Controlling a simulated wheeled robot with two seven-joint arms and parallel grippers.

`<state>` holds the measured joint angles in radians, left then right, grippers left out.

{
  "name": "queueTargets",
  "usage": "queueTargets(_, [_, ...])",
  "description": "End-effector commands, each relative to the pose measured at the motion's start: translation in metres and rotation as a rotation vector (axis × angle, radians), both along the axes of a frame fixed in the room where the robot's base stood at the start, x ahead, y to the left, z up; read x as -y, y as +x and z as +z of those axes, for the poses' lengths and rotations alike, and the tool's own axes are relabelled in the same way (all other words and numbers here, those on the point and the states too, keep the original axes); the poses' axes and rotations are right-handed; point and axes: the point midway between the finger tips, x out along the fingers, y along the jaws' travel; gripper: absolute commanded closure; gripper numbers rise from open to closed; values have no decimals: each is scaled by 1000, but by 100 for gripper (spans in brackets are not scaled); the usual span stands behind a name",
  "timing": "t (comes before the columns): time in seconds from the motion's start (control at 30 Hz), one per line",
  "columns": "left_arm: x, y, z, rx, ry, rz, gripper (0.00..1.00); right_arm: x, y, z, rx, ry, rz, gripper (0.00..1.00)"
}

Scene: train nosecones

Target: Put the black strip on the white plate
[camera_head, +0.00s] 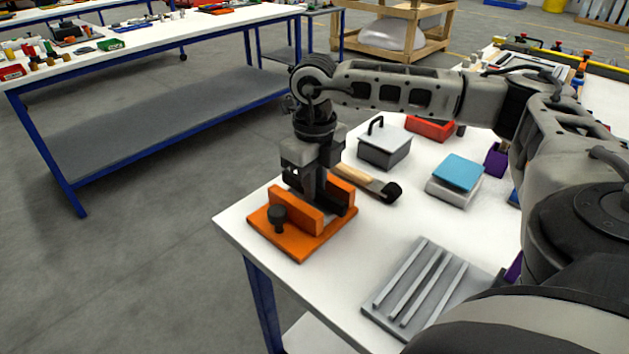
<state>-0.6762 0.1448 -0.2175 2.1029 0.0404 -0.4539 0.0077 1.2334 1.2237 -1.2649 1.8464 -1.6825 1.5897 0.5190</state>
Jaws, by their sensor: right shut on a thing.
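My right gripper (316,192) points straight down into the slot of an orange vise-like fixture (300,246) near the table's left corner. It is shut on a dark piece, which looks like the black strip (341,208), between the two orange jaws. The fingers and the front jaw hide most of it, so I cannot tell whether it is clear of the fixture's base. A white block or plate (452,194) with a blue slab (459,171) on top stands to the right; whether it is the task's white plate I cannot tell. My left gripper is not in view.
A black-headed tool with a wooden handle (366,181) lies just behind the fixture. A grey lidded box (384,153) and a red bin (431,128) stand beyond. A grey ribbed rack (376,314) lies at the front. White table (345,262) is bare between fixture and rack.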

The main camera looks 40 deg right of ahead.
Motion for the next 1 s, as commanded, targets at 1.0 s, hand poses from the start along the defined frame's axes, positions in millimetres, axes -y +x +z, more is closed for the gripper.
queueTargets(1.0, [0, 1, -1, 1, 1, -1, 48, 0, 1, 18, 5, 0, -1, 64])
